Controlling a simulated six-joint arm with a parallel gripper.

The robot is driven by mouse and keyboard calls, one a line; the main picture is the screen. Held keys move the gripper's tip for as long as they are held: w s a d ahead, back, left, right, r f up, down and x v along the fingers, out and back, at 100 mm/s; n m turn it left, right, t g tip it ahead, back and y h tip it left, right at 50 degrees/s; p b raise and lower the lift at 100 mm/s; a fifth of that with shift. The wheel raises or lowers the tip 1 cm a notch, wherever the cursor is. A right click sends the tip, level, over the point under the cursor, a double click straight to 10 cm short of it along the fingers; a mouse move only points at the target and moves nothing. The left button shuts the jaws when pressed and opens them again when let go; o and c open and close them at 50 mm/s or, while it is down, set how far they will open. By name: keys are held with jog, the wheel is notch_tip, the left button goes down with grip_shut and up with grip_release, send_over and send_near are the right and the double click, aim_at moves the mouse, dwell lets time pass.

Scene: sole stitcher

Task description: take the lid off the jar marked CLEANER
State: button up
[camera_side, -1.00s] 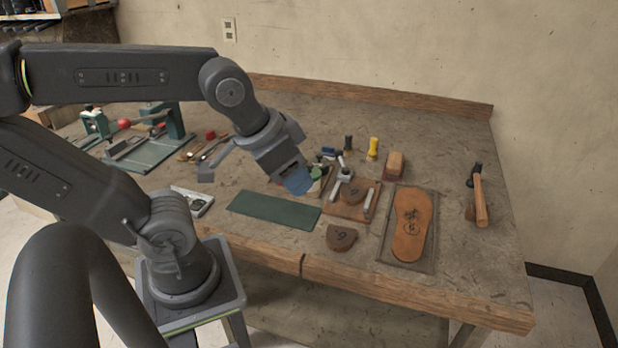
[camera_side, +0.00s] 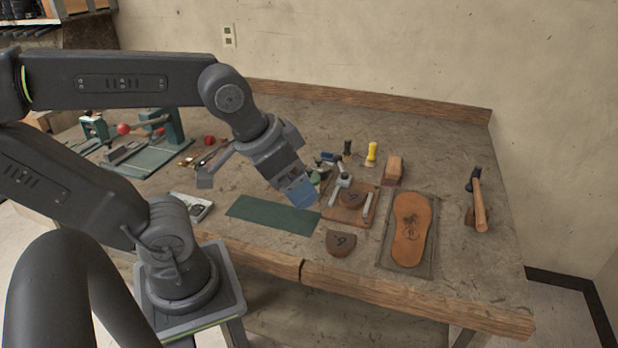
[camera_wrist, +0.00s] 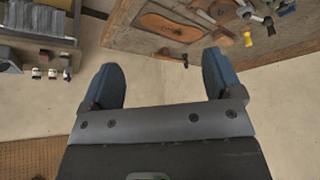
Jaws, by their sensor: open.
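My gripper (camera_side: 299,190) hangs over the middle of the bench in the side view, pointing down, with blue fingertips. In the wrist view my gripper (camera_wrist: 163,82) shows its two blue fingers wide apart with nothing between them. A small green and pale container (camera_side: 318,178) stands just behind the fingertips in the side view, partly hidden by them. No CLEANER marking is readable, so I cannot tell whether this is the jar or whether its lid is on.
A green mat (camera_side: 272,214) lies in front of my gripper. To the right are a wooden board with a clamp (camera_side: 343,181), a yellow-handled tool (camera_side: 371,154), a tan sole (camera_side: 411,229) on a tray and a hammer (camera_side: 478,203). A green machine (camera_side: 150,145) stands at left.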

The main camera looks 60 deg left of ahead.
jog(key=w+a+n+g+y, duration=0.1)
jog(key=w+a+n+g, duration=0.1)
jog(key=w+a+n, duration=0.3)
jog(key=n+g, duration=0.4)
jog(key=n, duration=0.9)
send_near(309, 170)
jog(key=shift+y, duration=0.3)
notch_tip(309, 170, down, 5)
jog(key=shift+w+d+f, duration=0.1)
jog(key=f, duration=0.1)
jog(key=a+f, duration=0.1)
jog(key=f, duration=0.1)
jog(key=shift+s+a+f, duration=0.15)
jog(key=shift+s+f, duration=0.05)
jog(key=shift+f, duration=0.8)
jog(key=shift+c, duration=0.3)
grip_shut()
